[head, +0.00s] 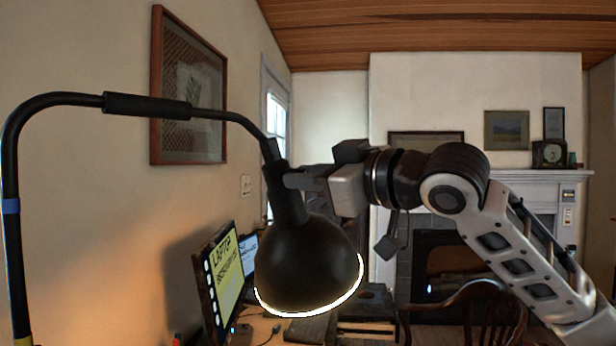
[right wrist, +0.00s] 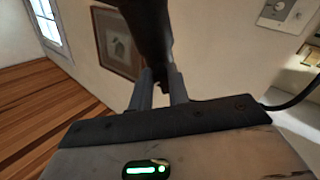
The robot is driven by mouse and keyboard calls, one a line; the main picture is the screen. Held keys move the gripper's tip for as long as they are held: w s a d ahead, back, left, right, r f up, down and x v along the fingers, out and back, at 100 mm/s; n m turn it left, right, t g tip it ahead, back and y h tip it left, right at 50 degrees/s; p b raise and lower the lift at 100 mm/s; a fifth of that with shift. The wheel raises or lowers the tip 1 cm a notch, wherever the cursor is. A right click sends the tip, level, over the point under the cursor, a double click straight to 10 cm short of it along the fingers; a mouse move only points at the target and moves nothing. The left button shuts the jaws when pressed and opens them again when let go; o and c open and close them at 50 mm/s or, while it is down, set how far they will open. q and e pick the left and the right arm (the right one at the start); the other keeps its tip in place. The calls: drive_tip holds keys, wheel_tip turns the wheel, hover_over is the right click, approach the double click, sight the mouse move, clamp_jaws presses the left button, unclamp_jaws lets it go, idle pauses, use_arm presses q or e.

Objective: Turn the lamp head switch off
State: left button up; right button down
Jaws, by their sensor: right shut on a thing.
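The lamp head (head: 308,258) is a black dome hanging from a curved black arm. Its lower rim glows white, so the lamp is lit. A narrow black socket (head: 289,207) joins the dome to the arm. My right gripper (head: 290,181) reaches in from the right and is shut on the upper part of this socket. In the right wrist view, both fingers (right wrist: 162,82) stand at the dark lamp part (right wrist: 150,35). The switch itself cannot be made out; the fingers and socket may hide it. My left gripper is not in view.
The lamp's curved arm (head: 60,99) comes from the left. Below stand a monitor (head: 226,278) and dark books (head: 310,328) on a desk. A framed picture (head: 188,90) hangs on the left wall. A wooden chair (head: 480,310) and fireplace (head: 440,265) are farther back.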

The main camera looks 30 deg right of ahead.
drive_tip(key=shift+r+n, duration=0.15)
drive_tip(key=shift+n, duration=3.05)
drive_tip(key=shift+r+n, duration=0.1)
drive_tip(key=shift+n, duration=3.1)
drive_tip(key=c, duration=1.3)
unclamp_jaws()
drive_tip(key=shift+c, duration=0.2)
drive_tip(key=shift+f, duration=0.1)
drive_tip(key=shift+s, duration=0.1)
